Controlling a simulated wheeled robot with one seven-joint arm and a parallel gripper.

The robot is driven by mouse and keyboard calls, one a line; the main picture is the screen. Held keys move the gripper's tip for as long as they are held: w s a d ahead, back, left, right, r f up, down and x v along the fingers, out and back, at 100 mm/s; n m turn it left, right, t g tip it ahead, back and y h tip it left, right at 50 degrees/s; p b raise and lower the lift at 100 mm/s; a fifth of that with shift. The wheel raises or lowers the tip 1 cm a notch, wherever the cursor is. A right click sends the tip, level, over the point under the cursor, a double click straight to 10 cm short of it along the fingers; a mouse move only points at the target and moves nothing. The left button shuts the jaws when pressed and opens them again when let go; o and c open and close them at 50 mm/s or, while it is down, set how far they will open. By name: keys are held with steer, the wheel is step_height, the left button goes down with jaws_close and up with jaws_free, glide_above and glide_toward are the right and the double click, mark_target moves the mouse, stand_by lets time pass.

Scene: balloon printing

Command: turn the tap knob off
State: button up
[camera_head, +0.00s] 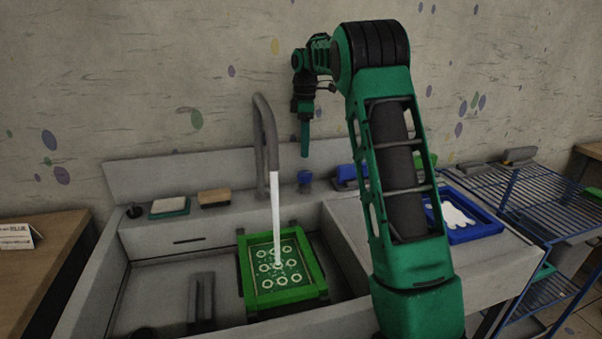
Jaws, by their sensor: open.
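A grey gooseneck tap (266,145) stands at the back of the sink, and a white stream of water (276,215) runs from its spout. A small blue knob (305,181), which looks like the tap knob, sits on the ledge just right of the tap. My gripper (304,156) points down above the blue knob in the picture, with a visible space between them. It is open and holds nothing visible. It is seen edge-on, so the gap between its fingers does not show. How far it is from the knob in depth is hard to tell.
The water falls on a green-framed screen (292,295) with ring patterns in the sink (150,290). A sponge (169,205) and a brush (214,197) lie on the ledge at left.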

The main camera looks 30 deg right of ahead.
mark_target(304, 172)
step_height(304, 172, down, 10)
stand_by(0.5)
steer(key=c, duration=1.1)
steer(key=shift+a+r, duration=0.1)
steer(key=shift+a, duration=0.05)
